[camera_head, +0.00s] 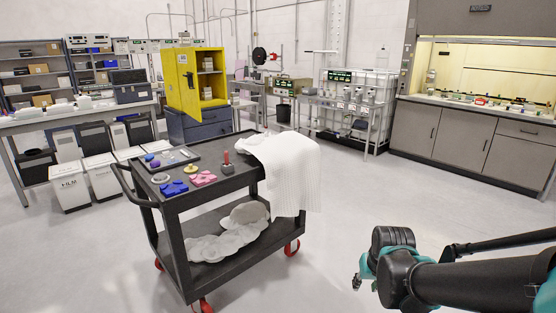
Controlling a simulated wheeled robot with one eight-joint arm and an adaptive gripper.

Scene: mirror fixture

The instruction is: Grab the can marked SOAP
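I cannot make out a can marked SOAP in this view; any lettering on the small items is too small to read. A black cart (205,186) stands left of centre. Its top holds a tray (150,168) with small items, a blue piece (174,188), a pink piece (203,179), and a small red upright item (227,168). My arm reaches in from the right edge. Only a small part of my gripper (357,283) shows below the dark wrist, over the floor right of the cart and apart from it. Its fingers are not clear.
A white cloth (285,165) hangs over the cart's right end, and pale crumpled material lies on its lower shelf (183,266). A yellow cabinet (183,85) and a bench (25,125) stand behind. A fume hood (470,145) stands at right. The floor (345,205) between is clear.

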